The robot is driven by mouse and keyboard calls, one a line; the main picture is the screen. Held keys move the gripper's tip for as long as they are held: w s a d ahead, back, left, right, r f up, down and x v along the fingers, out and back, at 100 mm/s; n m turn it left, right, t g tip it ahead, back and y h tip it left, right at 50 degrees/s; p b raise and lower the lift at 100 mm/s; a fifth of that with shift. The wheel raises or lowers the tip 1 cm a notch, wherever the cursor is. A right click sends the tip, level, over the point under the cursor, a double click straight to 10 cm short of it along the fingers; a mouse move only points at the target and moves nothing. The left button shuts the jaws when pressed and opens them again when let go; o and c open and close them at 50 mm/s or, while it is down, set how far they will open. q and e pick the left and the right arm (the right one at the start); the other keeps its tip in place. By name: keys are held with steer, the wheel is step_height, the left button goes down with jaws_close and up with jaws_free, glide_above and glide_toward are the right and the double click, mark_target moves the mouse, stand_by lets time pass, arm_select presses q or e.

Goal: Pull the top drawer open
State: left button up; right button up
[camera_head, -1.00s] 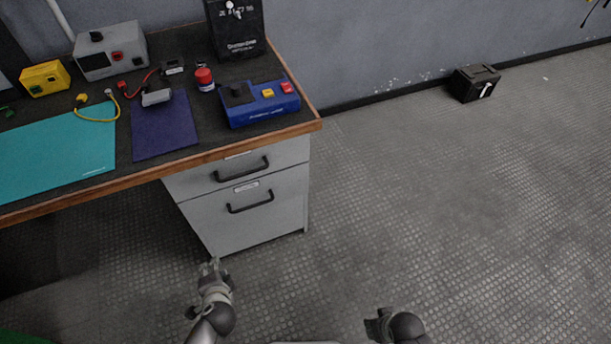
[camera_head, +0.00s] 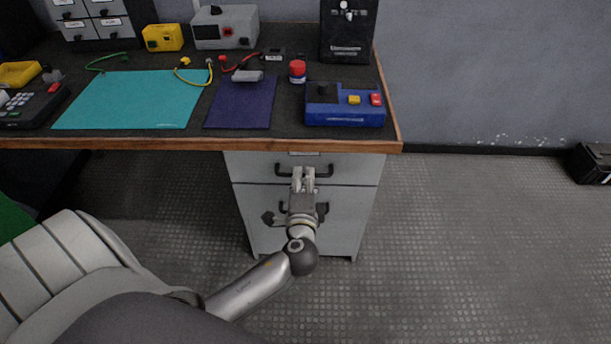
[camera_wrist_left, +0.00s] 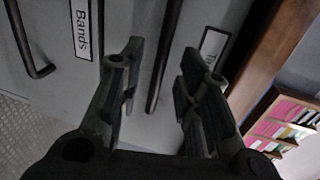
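The grey drawer cabinet (camera_head: 245,195) stands under the desk, with its top drawer (camera_head: 252,168) and lower drawer both shut. The top drawer's dark handle (camera_head: 325,173) is partly covered by my left gripper (camera_head: 303,172). In the left wrist view the left gripper (camera_wrist_left: 155,85) is open, its two fingers apart. The top handle (camera_wrist_left: 165,55) runs between the fingers in the picture; I cannot tell whether they reach past the bar. The lower drawer's handle (camera_wrist_left: 25,45) and a "Bands" label (camera_wrist_left: 87,28) also show there. My right gripper is out of view.
The wooden desk edge (camera_head: 200,145) overhangs above the drawers. On the desk are a blue device (camera_head: 345,104), a red-capped jar (camera_head: 297,72), a purple mat (camera_head: 240,105) and a teal mat (camera_head: 130,100).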

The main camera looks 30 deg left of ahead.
mark_target(304, 176)
arm_select(q)
steer(key=shift+x, duration=1.5)
steer(key=shift+c, duration=0.3)
jaws_close()
